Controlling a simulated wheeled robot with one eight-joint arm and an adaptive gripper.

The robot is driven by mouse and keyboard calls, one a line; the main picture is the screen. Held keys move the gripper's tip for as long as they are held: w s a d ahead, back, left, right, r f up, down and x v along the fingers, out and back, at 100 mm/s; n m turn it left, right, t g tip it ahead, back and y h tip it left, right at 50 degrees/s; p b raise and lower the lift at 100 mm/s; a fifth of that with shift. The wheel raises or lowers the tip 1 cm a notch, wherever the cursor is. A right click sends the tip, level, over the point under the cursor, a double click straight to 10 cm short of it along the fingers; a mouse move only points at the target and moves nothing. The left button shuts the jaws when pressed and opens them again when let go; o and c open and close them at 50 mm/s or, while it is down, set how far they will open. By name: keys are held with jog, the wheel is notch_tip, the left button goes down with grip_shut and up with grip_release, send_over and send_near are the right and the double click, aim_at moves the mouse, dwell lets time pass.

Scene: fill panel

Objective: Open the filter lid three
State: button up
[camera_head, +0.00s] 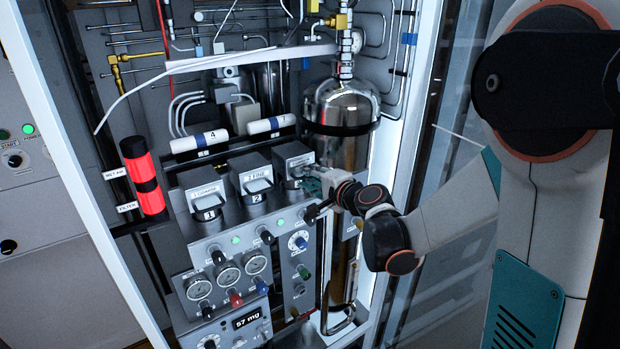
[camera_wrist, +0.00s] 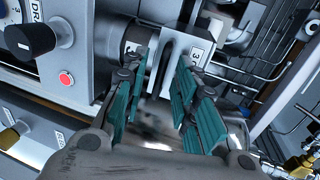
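Filter lid three (camera_wrist: 197,52), a metal lid with a printed 3 and a slotted silver handle, is at the top middle of the wrist view. In the head view, filter unit three (camera_head: 293,158) is the rightmost of three grey housings, and my gripper partly covers its lid. My gripper (camera_wrist: 160,75) has its teal fingers apart, one on each side of the handle. I cannot tell whether they touch it. My gripper (camera_head: 312,182) also shows at the right side of unit three in the head view. The lid looks closed.
Lid one (camera_head: 208,204) and lid two (camera_head: 257,187) sit to the left. Below are knobs, gauges (camera_head: 228,274) and a display (camera_head: 247,318). A steel cylinder (camera_head: 342,140) stands close on the right. A red-and-black cylinder (camera_head: 142,175) is at left. Thin pipes run above.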

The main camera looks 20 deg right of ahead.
aim_at(299, 154)
grip_shut()
